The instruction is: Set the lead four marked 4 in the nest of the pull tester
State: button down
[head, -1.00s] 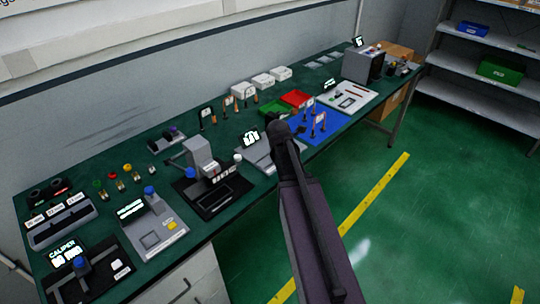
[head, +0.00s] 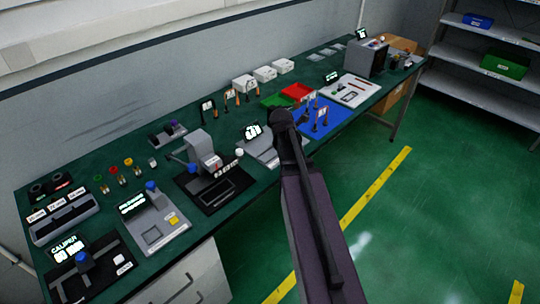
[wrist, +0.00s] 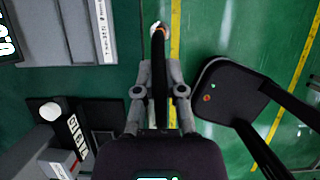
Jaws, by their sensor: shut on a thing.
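In the wrist view my gripper (wrist: 160,92) is shut on a thin dark lead (wrist: 160,55). The lead has an orange band and a pale tip at its far end and points away from the gripper. No mark on it can be read. In the head view my own arm hides the gripper and the lead. A grey machine on a black base (head: 205,195) with a white knob stands on the bench; it also shows at the lower left in the wrist view (wrist: 45,112). A grey unit with a lit display (head: 262,150) stands to its right. I cannot tell which is the pull tester or see its nest.
The green bench (head: 165,265) runs along the wall. A blue mat (head: 335,115) with several upright pieces lies right of my arm, near red (head: 297,91) and green trays. A caliper station (head: 85,275) stands at the left end. The floor in front is clear.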

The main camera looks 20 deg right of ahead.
jog(key=d, duration=0.2)
jog(key=d+r+p, duration=0.1)
jog(key=d, duration=0.1)
jog(key=shift+w+d, duration=0.2)
jog(key=shift+d, duration=0.15)
jog(key=w+a+f+b, duration=0.1)
jog(key=w+a, duration=0.3)
jog(key=w, duration=0.8)
jog(key=shift+w+a, duration=0.15)
jog(key=shift+w, duration=0.15)
jog(key=shift+f, duration=0.1)
jog(key=shift+w+a+f+b, duration=0.25)
jog(key=shift+w+f+b, duration=0.4)
jog(key=shift+f+b, duration=0.35)
jog(key=shift+w+a+f+b, duration=0.2)
jog(key=shift+w+f+b, duration=0.4)
jog(key=shift+f+b, duration=0.4)
